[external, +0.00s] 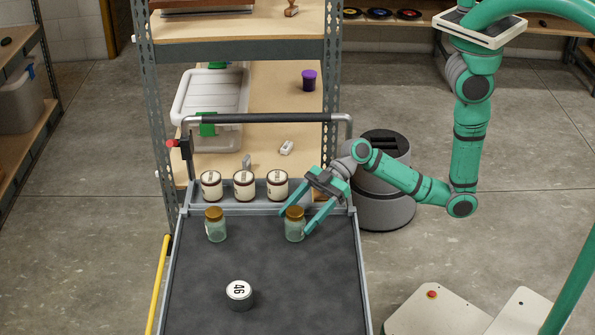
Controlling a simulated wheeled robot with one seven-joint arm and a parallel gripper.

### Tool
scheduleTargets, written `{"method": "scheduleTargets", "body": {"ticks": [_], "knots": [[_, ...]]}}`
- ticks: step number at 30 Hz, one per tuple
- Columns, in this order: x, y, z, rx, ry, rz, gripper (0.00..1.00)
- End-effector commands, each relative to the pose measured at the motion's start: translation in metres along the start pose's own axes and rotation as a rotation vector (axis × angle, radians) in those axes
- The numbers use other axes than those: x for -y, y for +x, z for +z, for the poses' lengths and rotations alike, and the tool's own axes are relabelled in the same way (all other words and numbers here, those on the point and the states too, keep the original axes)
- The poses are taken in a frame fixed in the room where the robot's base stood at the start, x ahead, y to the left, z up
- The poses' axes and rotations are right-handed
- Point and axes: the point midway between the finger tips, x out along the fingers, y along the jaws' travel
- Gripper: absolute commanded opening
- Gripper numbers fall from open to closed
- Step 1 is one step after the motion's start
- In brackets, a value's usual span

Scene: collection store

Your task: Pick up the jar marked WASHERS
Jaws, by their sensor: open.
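Two greenish glass jars with gold-brown lids stand upright on the dark cart top, the left jar (216,227) and the right jar (294,229). Behind them, three white containers with dark rims and small printed labels stand in a row: left (211,185), middle (244,185) and right (277,185). I cannot read the word WASHERS on any of them. My gripper (296,221) is open and reaches in from the right. Its two fingers lie on either side of the right jar, near its lid; I cannot tell whether they touch it.
A round tin marked 46 (239,296) sits at the cart's front middle. The cart's push handle (262,118) rises behind the row. A shelf rack with a white lidded bin (212,97) and a purple-topped cup (309,80) stands beyond. The cart's front right is clear.

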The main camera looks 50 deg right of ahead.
Motion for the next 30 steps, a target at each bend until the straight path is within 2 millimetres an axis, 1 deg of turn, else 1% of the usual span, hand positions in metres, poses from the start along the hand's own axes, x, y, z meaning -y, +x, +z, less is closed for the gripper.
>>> {"method": "scheduleTargets", "body": {"ticks": [1,3,6,13,14,15,17,18,19,20,30], "knots": [[0.000,0.008,0.000,0.001,-0.001,-0.002,0.66],[0.000,0.015,-0.001,0.000,-0.002,-0.001,0.66],[0.000,0.021,0.000,0.000,0.000,0.000,0.66],[0.000,0.022,0.000,0.001,0.000,0.001,0.66],[0.000,0.022,0.000,0.000,0.000,0.001,0.61],[0.000,0.021,0.000,0.000,0.000,0.001,0.51],[0.000,0.021,0.000,0.000,0.000,0.001,0.37],[0.000,0.021,0.000,0.000,0.000,0.001,0.27],[0.000,0.021,0.000,0.000,0.000,0.001,0.20],[0.000,0.021,0.000,0.000,0.000,0.001,0.17],[0.000,0.020,-0.003,-0.001,-0.001,0.001,0.17]]}}
